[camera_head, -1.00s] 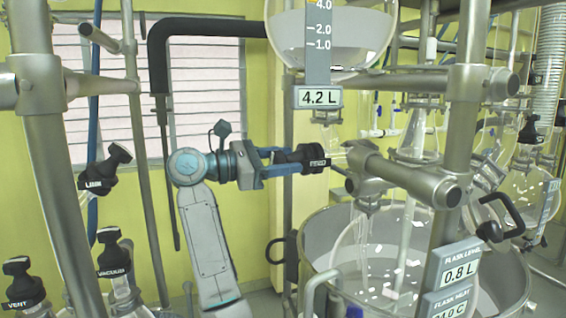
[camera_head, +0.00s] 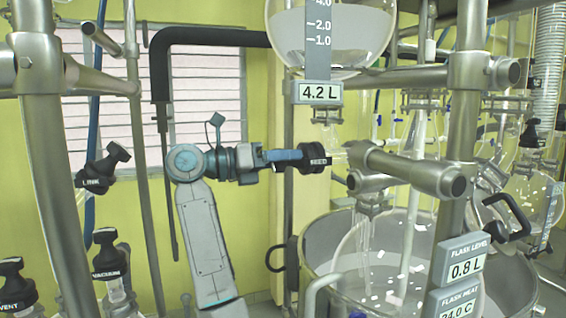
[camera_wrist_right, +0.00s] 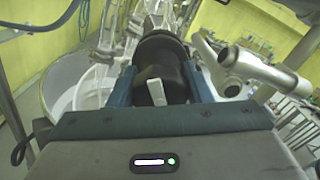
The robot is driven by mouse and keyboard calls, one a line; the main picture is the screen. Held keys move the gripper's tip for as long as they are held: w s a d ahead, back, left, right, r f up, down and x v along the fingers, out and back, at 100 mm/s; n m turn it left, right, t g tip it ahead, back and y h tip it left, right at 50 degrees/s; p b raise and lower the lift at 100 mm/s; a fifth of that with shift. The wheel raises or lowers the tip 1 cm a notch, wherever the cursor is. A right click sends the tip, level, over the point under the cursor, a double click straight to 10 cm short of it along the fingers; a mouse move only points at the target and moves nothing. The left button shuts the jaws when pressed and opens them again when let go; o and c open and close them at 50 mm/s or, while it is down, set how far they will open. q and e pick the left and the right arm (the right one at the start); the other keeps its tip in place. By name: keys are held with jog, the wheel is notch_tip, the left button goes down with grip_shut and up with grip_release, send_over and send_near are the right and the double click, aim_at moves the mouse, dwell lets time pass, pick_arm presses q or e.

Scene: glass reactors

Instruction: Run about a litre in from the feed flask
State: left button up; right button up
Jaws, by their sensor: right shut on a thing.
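The clear round feed flask (camera_head: 368,28) hangs at the top centre of the head view, with a scale strip and a display (camera_head: 320,93) reading 4.2 L. Pale streams (camera_head: 362,235) run down inside the glass reactor flask (camera_head: 345,250), which holds white bits. My left gripper is out of view.
Black knobs marked link (camera_head: 103,165), vacuum (camera_head: 107,255) and vent (camera_head: 14,285) stand at the left. Steel posts (camera_head: 50,150) and a cross bar (camera_head: 410,170) flank the glassware. A steel bath (camera_head: 318,235) surrounds the reactor flask.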

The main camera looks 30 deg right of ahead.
jog(key=shift+n, duration=0.6)
jog(key=o, duration=1)
jog(key=shift+w+a+f, duration=0.1)
jog(key=shift+a, duration=0.2)
jog(key=b+v, duration=0.4)
jog(key=v, duration=0.6)
